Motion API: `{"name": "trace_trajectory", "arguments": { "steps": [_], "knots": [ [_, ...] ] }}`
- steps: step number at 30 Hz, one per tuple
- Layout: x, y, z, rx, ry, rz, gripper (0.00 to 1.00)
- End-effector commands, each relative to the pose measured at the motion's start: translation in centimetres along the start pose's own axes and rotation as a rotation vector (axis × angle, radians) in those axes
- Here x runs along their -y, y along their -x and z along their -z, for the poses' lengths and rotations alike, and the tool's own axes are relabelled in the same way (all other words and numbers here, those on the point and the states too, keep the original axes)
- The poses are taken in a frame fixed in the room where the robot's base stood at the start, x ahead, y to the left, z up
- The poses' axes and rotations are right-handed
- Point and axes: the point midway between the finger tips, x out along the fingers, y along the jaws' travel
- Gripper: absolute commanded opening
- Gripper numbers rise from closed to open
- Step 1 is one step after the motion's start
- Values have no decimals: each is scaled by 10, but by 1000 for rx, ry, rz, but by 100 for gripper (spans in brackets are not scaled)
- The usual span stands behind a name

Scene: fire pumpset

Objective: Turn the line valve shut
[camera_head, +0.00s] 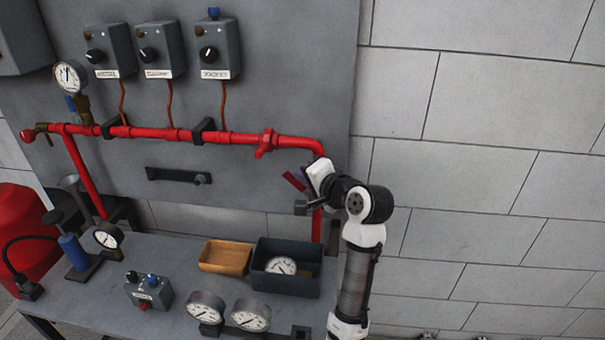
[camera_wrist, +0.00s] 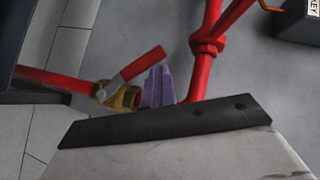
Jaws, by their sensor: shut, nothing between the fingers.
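The line valve shows in the wrist view as a brass body (camera_wrist: 122,97) on the red pipe, with a flat red lever (camera_wrist: 142,63). The lever stands out at a slant to the pipe. In the head view the red lever (camera_head: 292,182) shows left of the vertical pipe at the right end of the line; the brass body is hidden behind my wrist. My gripper (camera_head: 300,174) is beside the lever. Its purple fingers (camera_wrist: 158,87) are shut and empty, just right of the lever in the wrist view. I cannot tell whether they touch it.
The red pipe (camera_head: 230,137) runs along the grey panel, with a red fitting (camera_head: 266,142) on it. Below is a bench with a dark bin (camera_head: 287,283), a wooden tray (camera_head: 225,257) and gauges (camera_head: 250,315). The tiled wall at right is clear.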

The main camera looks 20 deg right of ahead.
Motion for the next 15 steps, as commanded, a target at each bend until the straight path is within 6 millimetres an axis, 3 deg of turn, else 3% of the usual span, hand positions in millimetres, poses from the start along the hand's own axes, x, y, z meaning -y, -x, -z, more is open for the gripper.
{"name": "trace_trajectory", "arguments": {
  "steps": [15],
  "knots": [
    [-5, -28, -28, 1, -4, -2, 0]
  ]
}}
